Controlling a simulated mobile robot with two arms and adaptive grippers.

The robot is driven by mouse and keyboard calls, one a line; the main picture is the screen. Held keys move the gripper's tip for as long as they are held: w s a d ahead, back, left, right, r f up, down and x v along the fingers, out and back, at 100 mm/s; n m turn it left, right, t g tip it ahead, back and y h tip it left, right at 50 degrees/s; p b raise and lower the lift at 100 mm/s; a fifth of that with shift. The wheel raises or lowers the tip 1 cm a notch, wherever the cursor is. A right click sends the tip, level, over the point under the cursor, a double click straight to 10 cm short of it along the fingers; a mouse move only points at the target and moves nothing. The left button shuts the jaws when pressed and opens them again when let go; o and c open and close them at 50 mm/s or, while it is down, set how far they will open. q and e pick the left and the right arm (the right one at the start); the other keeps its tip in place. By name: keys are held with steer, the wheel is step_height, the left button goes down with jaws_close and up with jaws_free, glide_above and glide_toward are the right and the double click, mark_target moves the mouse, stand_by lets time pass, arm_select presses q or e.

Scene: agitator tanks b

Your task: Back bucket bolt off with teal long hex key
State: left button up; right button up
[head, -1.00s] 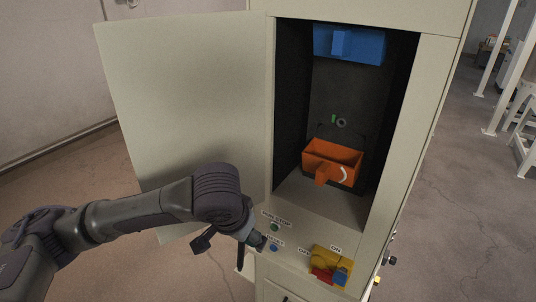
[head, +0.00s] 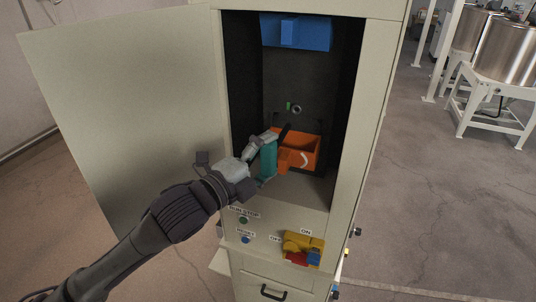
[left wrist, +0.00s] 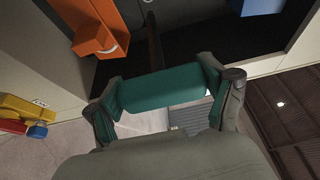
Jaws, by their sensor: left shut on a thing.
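My left gripper (head: 267,160) is shut on the teal hex key (head: 269,155) by its thick teal handle, inside the cabinet mouth. In the left wrist view the handle (left wrist: 158,91) lies across between both fingers, and its dark shaft (left wrist: 154,42) points away into the cabinet. The shaft's tip is hard to make out in the head view. The orange bucket (head: 307,142) sits low in the cabinet, right of the key, partly covered by it. A small round grey fitting (head: 297,110), perhaps the bolt, is on the back wall above the bucket. My right gripper is out of view.
The cabinet door (head: 125,110) stands open at left. A blue bucket (head: 298,33) hangs high inside. A yellow switch (head: 304,249) with red and blue parts and small buttons are on the front panel below. Steel tanks (head: 505,50) stand far right.

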mark_target(280, 140)
arm_select(q)
steer(key=shift+a, duration=0.2)
steer(key=shift+w+d+r+p, duration=0.1)
steer(key=shift+w+d+p, duration=0.2)
steer(key=shift+w, duration=0.45)
steer(key=shift+w+d, duration=0.2)
steer(key=shift+w, duration=0.45)
steer(key=shift+w+d, duration=0.25)
steer(key=shift+w, duration=0.4)
steer(key=shift+w+d, duration=0.2)
steer(key=shift+w, duration=0.45)
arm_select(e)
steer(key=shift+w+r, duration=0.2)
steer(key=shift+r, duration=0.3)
arm_select(q)
steer(key=shift+p, duration=0.4)
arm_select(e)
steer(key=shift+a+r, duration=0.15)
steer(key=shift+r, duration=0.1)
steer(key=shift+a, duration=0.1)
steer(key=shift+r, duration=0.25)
